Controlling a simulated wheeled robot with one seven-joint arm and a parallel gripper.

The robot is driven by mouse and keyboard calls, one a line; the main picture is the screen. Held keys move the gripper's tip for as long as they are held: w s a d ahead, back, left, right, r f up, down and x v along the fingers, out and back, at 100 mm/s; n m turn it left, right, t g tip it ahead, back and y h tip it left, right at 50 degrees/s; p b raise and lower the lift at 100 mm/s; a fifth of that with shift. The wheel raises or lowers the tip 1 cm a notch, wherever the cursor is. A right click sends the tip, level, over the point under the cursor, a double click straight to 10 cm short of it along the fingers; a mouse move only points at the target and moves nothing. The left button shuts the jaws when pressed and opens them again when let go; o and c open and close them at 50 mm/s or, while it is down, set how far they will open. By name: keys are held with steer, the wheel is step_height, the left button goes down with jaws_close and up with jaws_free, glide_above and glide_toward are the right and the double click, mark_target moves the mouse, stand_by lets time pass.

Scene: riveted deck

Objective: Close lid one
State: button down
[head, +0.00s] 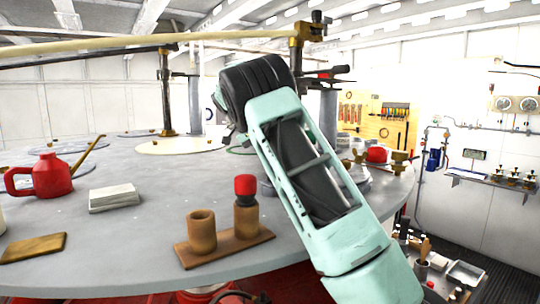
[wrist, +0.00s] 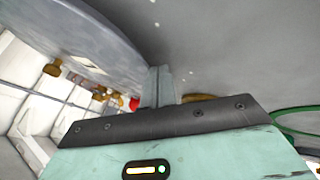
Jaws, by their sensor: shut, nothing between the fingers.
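No part is clearly marked as lid one, and I cannot tell which it is. A wooden stand (head: 226,247) on the round grey table holds an open-topped wooden cup (head: 202,231) and a second wooden cylinder (head: 246,218) with a red top (head: 245,185). My mint arm rises at the right of these, and its dark upper end is over the table. My gripper (wrist: 161,84) shows in the wrist view with its fingers together and empty, in front of a grey surface. In the head view its fingertips are hidden behind my arm.
The round grey table (head: 130,225) carries a red can (head: 45,176), a pale block (head: 114,197), a brown board (head: 34,247) and a flat cream disc (head: 182,145). A brass post (head: 166,95) and a long overhead bar (head: 110,44) stand near my arm. A green ring (wrist: 292,123) lies at right.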

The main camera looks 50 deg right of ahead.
steer(key=shift+r, duration=0.1)
steer(key=p+v, duration=1.1)
steer(key=v, duration=0.1)
steer(key=shift+s, duration=0.1)
